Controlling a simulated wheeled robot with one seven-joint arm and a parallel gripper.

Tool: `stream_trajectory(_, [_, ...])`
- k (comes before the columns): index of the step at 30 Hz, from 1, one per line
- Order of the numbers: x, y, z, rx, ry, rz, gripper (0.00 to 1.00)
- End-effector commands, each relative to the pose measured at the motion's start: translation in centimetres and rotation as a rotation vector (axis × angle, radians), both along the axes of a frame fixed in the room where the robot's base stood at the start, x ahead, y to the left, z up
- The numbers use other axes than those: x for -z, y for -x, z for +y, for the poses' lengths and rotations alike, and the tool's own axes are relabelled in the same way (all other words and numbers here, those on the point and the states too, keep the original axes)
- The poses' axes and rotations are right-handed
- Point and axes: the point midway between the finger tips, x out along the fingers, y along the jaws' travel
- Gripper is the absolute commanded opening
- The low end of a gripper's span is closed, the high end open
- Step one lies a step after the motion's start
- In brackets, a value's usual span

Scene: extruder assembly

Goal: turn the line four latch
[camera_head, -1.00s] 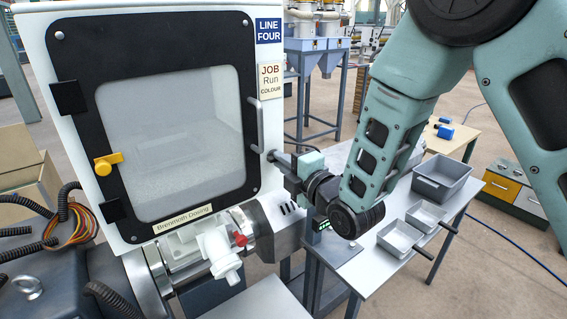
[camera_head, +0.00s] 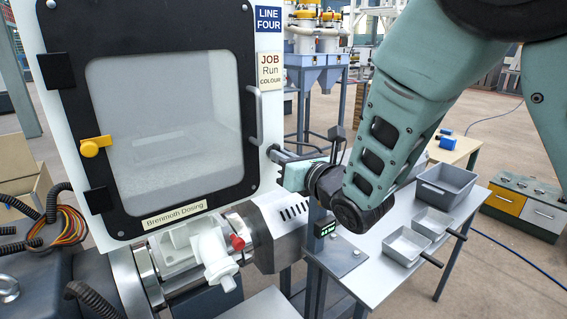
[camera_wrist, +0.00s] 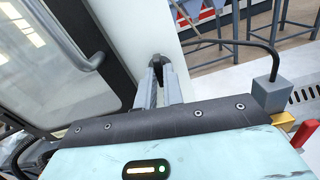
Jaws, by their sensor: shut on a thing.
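The line four cabinet (camera_head: 268,100) has a black-framed glass door (camera_head: 222,45) with a grey bar handle (camera_head: 256,117). A small dark latch (camera_wrist: 157,61) stands on the white cabinet face beside the door in the wrist view. My gripper (camera_head: 278,155) reaches it from the right, below the handle. In the wrist view my gripper's two grey fingers (camera_wrist: 158,78) are close together with the latch between their tips. The fingers hide much of it. A yellow knob piece (camera_head: 93,146) sits on the door's left edge, away from my gripper.
A grey table (camera_head: 345,262) at the right carries a grey bin (camera_head: 445,185) and two small handled trays (camera_head: 406,246). A white fitting with a red part (camera_head: 237,242) lies below the door. Cables (camera_head: 62,222) bunch at the left.

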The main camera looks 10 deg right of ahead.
Motion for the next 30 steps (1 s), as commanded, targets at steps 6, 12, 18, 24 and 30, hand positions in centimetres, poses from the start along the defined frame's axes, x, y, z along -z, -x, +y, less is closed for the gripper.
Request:
stream_trajectory(6, [0.0, 0.0, 0.0, 0.001, 0.042, -0.023, 0.31])
stream_trajectory(12, [0.0, 0.1, -0.1, 0.0, 0.04, -0.022, 0.31])
stream_trajectory(18, [0.1, 1.4, -0.8, 0.0, 0.039, -0.022, 0.31])
stream_trajectory(24, [0.0, 3.1, -1.8, 0.001, 0.039, -0.022, 0.31])
stream_trajectory(30, [0.0, 4.6, -2.7, 0.001, 0.038, -0.022, 0.31])
